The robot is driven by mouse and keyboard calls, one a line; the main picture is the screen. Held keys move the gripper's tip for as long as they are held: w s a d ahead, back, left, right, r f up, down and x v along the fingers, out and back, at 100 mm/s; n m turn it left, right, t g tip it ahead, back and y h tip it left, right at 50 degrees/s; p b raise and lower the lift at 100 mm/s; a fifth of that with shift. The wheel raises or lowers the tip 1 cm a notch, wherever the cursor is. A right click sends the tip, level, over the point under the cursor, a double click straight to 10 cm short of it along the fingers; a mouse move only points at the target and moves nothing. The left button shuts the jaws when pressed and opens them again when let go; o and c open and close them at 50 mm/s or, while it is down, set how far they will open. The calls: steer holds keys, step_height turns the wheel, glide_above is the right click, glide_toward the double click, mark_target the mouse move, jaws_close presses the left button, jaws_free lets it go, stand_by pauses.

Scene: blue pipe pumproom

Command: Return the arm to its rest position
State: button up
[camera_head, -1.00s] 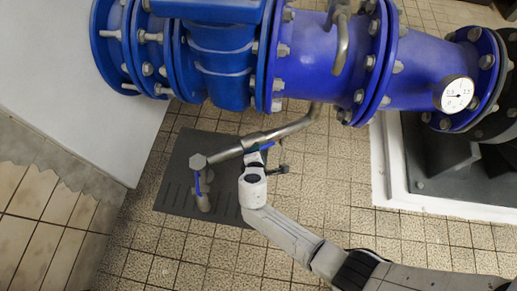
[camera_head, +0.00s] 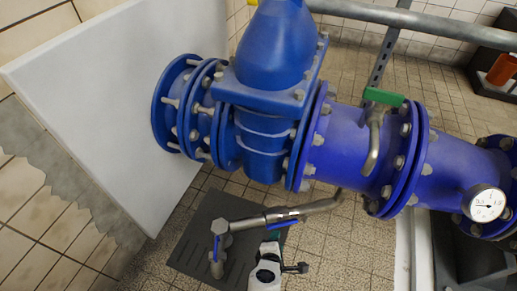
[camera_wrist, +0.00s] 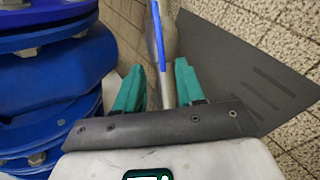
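My gripper (camera_wrist: 160,88) shows in the wrist view with its two teal fingers apart. It is open, and a grey pipe with a long blue lever (camera_wrist: 158,40) lies in line with the gap between them. I cannot tell whether a finger touches the pipe. In the head view my white wrist (camera_head: 266,272) is at the bottom edge, just below the thin grey pipe (camera_head: 262,219) and its small blue lever (camera_head: 284,226). The rest of my arm is out of view, and the fingers are hard to make out there.
A large blue pipe (camera_head: 340,150) with bolted flanges crosses above my wrist. A green-handled valve (camera_head: 384,97) and a pressure gauge (camera_head: 487,205) sit on it. A dark slotted floor plate (camera_head: 190,245) lies beneath the thin pipe. A white wall panel (camera_head: 110,90) stands left; tiled floor is right.

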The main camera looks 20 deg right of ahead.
steer(key=s+d+r+m+g, duration=0.5)
steer(key=s+d+m, duration=0.3)
steer(key=d+m, duration=0.25)
steer(key=s+d+r+m+g+y, duration=0.25)
steer(key=s+r+m+y, duration=0.3)
steer(key=s+r, duration=0.6)
step_height(320, 180, up, 32)
steer(key=s+p, duration=0.1)
steer(key=p, duration=3.2)
steer(key=shift+s+f+m, duration=0.2)
steer(key=shift+s+m, duration=0.1)
